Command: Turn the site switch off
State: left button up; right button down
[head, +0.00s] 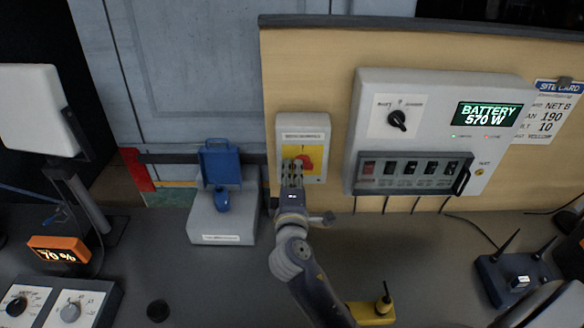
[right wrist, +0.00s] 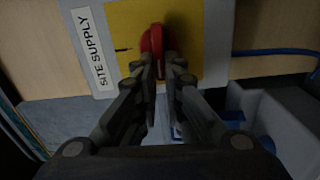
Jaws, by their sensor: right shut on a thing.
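The site switch is a red rotary knob (head: 307,163) on a yellow plate (head: 317,174) of a light grey box (head: 303,121) fixed to the wooden panel. It also shows in the right wrist view as a red knob (right wrist: 153,38), beside a label reading "SITE SUPPLY" (right wrist: 91,50). My right gripper (head: 293,166) is in front of the box, its fingers shut on the knob and partly hiding it. In the right wrist view its fingertips (right wrist: 155,65) meet at the knob's near end. My left gripper is not in view.
A grey box with a blue open cover (head: 220,163) stands left of the switch. A battery panel (head: 438,130) reading 570 W is mounted to the right. A yellow device (head: 372,313) sits near my right forearm. A router (head: 514,275) stands at the right.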

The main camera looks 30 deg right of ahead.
jog(key=shift+d+r+n, duration=0.15)
jog(key=shift+r+n, duration=0.2)
jog(key=shift+n, duration=0.05)
jog(key=c, duration=1.1)
grip_release()
jog(key=v, duration=0.7)
jog(key=f+v, duration=0.1)
jog(key=v, duration=0.3)
jog(key=shift+s, duration=0.2)
jog(key=shift+r, duration=0.15)
